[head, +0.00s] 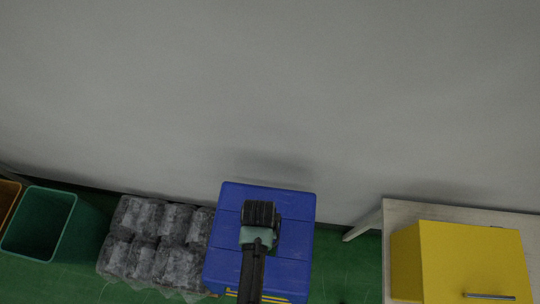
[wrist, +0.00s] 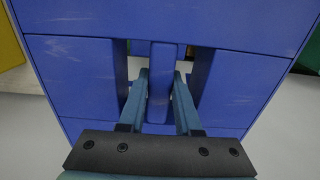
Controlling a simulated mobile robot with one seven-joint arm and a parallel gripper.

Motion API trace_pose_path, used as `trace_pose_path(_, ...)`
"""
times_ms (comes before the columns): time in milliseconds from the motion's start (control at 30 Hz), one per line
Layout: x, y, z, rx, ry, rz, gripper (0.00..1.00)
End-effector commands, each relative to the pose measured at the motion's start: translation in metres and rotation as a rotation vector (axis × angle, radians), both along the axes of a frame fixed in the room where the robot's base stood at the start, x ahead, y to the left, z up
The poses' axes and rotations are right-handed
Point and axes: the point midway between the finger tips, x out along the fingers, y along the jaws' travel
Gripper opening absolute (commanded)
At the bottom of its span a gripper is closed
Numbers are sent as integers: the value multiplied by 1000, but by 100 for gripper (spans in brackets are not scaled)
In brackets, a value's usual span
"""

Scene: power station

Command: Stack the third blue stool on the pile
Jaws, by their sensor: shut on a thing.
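A blue stool (head: 222,262) fills the lower middle of the head view, seen from above, near the grey wall. My gripper (head: 262,222) is over its top. In the wrist view the stool's blue top (wrist: 75,75) fills most of the picture, with two openings beside a narrow centre bar. My gripper (wrist: 160,95) is shut on that bar, one finger in each opening. What lies under the stool is mostly hidden, and I cannot tell whether the stool rests on a pile. No other blue stool can be made out.
Grey plastic-wrapped packs (head: 150,240) stand close at the stool's left. A green bin (head: 40,225) and part of an orange bin (head: 8,200) are farther left. A pale table (head: 400,212) with a yellow cabinet (head: 465,255) is at the right. Some green floor (head: 345,270) is clear between stool and table.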

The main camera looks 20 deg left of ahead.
Motion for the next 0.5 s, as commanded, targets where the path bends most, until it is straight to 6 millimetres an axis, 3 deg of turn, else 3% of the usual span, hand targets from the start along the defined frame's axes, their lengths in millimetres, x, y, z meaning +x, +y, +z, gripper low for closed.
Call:
trace_pose_path(167, 1, 1, -6, 1, -3, 0, 0)
trace_pose_path(500, 1, 1, -39, 1, -4, 0, 0)
